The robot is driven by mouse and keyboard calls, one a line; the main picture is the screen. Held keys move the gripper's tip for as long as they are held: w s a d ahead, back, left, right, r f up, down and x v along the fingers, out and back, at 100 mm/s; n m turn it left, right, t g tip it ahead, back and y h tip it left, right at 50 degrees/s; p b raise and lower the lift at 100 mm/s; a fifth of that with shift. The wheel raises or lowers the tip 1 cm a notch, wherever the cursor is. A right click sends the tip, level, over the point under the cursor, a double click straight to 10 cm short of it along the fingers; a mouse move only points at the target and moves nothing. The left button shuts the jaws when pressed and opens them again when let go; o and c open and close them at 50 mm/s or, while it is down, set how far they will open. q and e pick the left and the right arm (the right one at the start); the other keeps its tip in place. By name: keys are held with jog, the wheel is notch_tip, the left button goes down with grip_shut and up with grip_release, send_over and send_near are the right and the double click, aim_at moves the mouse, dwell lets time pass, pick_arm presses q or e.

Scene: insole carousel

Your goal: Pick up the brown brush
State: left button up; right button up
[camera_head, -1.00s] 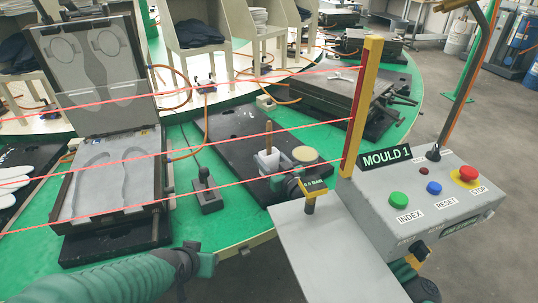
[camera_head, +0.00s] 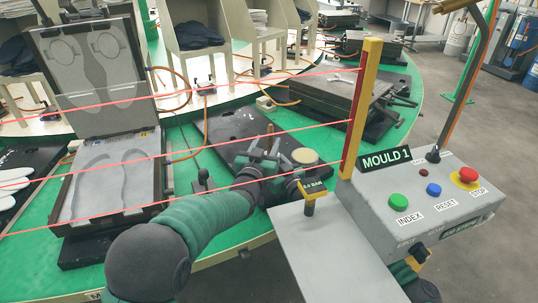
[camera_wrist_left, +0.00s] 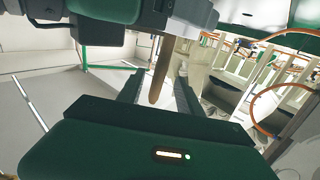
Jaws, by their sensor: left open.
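The brown brush (camera_head: 269,130) shows its handle tip just above my left gripper in the camera_head view. In the left wrist view its brown handle (camera_wrist_left: 161,70) runs between the two fingers of my left gripper (camera_wrist_left: 158,92). My left gripper (camera_head: 262,152) is open around the handle, with a finger on each side. Whether either finger touches the handle I cannot tell. The white holder at the brush's foot is hidden behind my gripper and arm. My right gripper is not in view.
A round pale-topped pot (camera_head: 305,156) stands right of my gripper on the black plate (camera_head: 223,130). An open mould (camera_head: 108,190) lies at left. The grey control box (camera_head: 430,205) with a yellow post (camera_head: 366,85) stands at right. Red beams cross the table.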

aim_at(268, 140)
pick_arm(q)
jog(key=x, duration=0.4)
jog(key=shift+a, duration=0.15)
jog(key=shift+s, duration=0.1)
grip_shut()
jog(key=shift+f, duration=0.1)
dwell(0.9)
